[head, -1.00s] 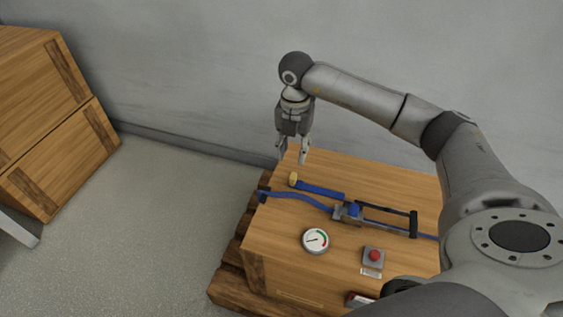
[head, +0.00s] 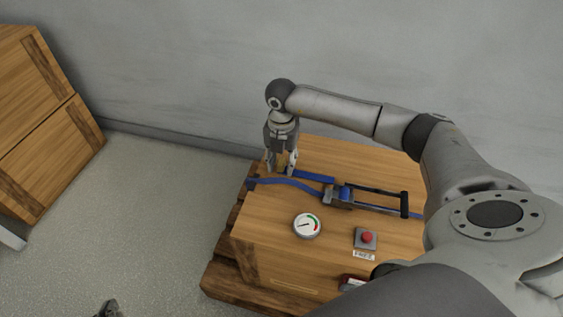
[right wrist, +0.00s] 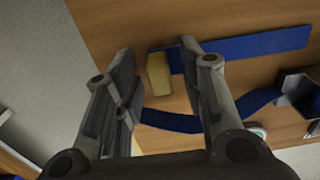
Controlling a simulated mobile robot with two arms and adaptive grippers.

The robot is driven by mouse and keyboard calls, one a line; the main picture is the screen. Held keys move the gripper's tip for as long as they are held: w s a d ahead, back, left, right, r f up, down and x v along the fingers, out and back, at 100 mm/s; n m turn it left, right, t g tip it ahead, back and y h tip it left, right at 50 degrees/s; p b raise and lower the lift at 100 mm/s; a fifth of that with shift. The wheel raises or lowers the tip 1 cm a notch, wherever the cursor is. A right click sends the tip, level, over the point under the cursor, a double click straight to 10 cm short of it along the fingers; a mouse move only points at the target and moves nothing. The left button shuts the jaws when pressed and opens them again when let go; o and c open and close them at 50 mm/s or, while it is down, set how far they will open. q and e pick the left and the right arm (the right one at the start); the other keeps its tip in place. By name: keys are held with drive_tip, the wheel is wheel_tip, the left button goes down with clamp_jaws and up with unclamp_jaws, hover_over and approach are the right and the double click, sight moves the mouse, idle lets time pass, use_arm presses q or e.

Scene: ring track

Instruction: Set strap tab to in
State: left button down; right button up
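The yellow strap tab (right wrist: 159,73) sits at the end of a short blue strap (right wrist: 250,48) on the wooden crate top (head: 350,158). In the right wrist view it appears between the two fingers of my right gripper (right wrist: 157,55), with gaps on both sides. In the head view my right gripper (head: 281,171) points down over the strap end, open, and mostly hides the tab. I cannot tell its exact height above the tab. The blue strap leads to a ratchet buckle (head: 340,196) with a black handle. A dark tip (head: 108,308), probably my left gripper, shows at the bottom edge.
A round gauge (head: 307,225) and a red button on a grey box (head: 366,238) are on the crate, nearer than the ratchet. A longer blue strap (head: 285,184) runs from the left edge into the ratchet. Other crates (head: 50,150) stand at left.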

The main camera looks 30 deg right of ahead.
sight(315, 177)
clamp_jaws()
idle(0.3)
